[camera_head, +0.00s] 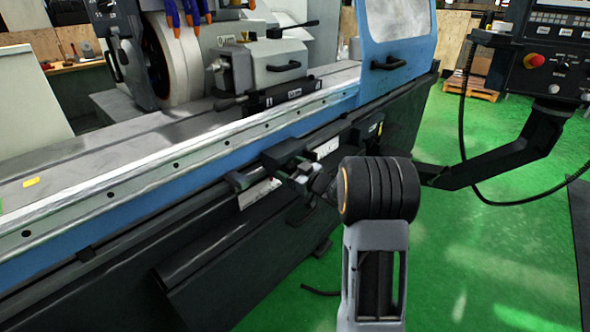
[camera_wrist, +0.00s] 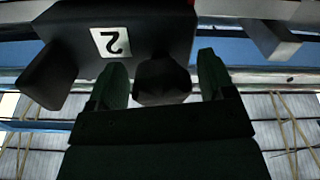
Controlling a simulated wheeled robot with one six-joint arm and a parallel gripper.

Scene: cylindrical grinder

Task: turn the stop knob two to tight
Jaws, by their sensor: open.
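In the wrist view, a black stop block (camera_wrist: 140,28) carries a white label with a "2", seen upside down. A dark faceted stop knob (camera_wrist: 162,80) projects below the block. My gripper (camera_wrist: 160,84) is open, with one dark green finger on each side of the knob. Narrow gaps seem to show between the fingers and the knob, so I see no clear grip. In the head view, my gripper (camera_head: 297,177) is at the front of the machine, partly hidden by my arm. The knob cannot be made out there.
The blue and black grinder (camera_head: 130,198) runs along the left. Another black faceted part (camera_wrist: 46,77) sits left of the labelled block in the wrist view. A control panel arm (camera_head: 500,160) reaches out at right. Green floor (camera_head: 480,250) is open at lower right.

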